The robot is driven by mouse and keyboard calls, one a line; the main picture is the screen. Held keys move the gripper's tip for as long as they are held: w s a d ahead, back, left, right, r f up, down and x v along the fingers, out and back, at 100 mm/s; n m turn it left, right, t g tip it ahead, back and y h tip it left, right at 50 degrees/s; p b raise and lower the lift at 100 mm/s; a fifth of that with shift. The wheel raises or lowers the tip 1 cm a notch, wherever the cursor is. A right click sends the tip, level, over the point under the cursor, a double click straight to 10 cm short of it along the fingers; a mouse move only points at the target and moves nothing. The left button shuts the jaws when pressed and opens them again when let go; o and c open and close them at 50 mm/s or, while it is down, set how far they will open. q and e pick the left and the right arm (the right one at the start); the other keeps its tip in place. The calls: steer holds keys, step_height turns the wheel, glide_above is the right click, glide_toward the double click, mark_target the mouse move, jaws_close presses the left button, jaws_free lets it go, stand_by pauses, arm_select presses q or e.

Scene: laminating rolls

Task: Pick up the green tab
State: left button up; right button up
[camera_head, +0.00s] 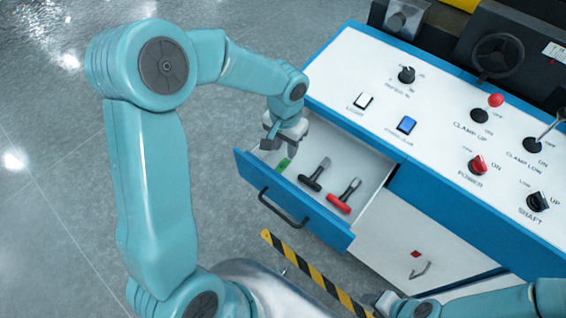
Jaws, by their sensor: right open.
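The green tab (283,164) lies at the left end of the open drawer (345,236), partly hidden by the gripper above it. My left gripper (272,142) is over that left end, just above and left of the tab. Its fingers are small and seen at an angle, so I cannot tell whether they are open or shut. A gap to the tab seems to show, but contact is unclear. My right gripper (380,302) is open at the bottom edge, far from the drawer's inside, and partly cut off.
A black-handled tool (315,175) and a red-handled tool (344,197) lie in the drawer, right of the tab. The drawer has a dark handle (283,208). The control panel (440,110) with knobs and switches stands above. A yellow-black striped bar (315,273) runs below the drawer.

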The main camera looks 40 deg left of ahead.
mark_target(285, 160)
arm_select(q)
steer(key=f, duration=0.4)
steer(key=shift+s+d+f, duration=0.15)
steer(key=shift+s+f, duration=0.05)
steer(key=shift+w+f, duration=0.1)
steer(key=shift+f, duration=0.05)
jaws_close()
